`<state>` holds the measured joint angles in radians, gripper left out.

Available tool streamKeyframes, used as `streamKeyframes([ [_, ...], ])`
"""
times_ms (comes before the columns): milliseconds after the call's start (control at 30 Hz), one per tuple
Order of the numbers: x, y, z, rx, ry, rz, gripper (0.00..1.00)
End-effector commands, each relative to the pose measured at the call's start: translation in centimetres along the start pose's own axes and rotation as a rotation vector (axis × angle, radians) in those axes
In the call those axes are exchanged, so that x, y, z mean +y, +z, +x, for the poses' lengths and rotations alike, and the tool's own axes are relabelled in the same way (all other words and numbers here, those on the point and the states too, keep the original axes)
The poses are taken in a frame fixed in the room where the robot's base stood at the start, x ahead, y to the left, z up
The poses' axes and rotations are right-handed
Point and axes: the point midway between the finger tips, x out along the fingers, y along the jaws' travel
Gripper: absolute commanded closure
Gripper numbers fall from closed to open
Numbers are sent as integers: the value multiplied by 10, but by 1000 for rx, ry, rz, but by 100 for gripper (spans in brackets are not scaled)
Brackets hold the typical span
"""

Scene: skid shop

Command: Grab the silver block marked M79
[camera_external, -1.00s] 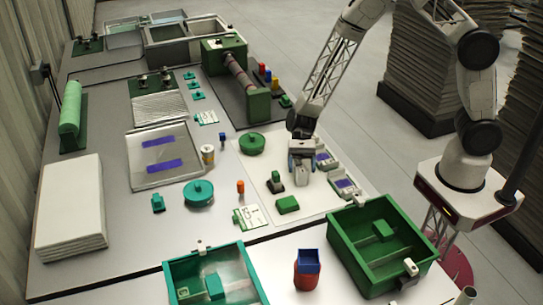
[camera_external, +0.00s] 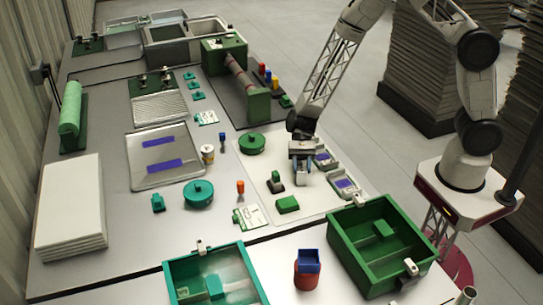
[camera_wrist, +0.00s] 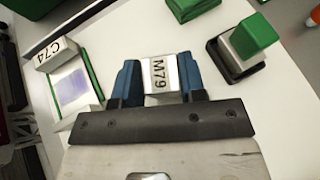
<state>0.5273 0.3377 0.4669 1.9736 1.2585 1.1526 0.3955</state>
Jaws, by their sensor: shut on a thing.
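The silver block marked M79 (camera_wrist: 160,75) is between my gripper's blue fingers in the wrist view, with its label facing the camera. My gripper (camera_wrist: 157,82) is shut on it, one finger against each side. In the external view my gripper (camera_external: 302,166) is at the white sheet on the bench, and the block is largely hidden by the fingers. I cannot tell whether the block touches the sheet.
A block marked C74 (camera_wrist: 60,54) lies left in the wrist view, by a green-edged plate with a purple patch (camera_wrist: 72,86). A green-topped block (camera_wrist: 245,42) stands close on the right. An open green bin (camera_external: 352,256) stands at the front right.

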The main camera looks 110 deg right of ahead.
Motion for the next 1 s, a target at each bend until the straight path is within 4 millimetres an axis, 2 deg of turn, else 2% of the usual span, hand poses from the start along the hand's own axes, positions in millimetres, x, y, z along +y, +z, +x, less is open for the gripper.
streamKeyframes([
  [67,0,0,0,0,0,0,92],
  [467,0,3,-2,0,0,-1,92],
  [667,0,12,-6,0,-1,-1,92],
  [867,-1,31,-17,0,-2,-2,92],
  [1000,20,32,-20,0,-1,1,92],
])
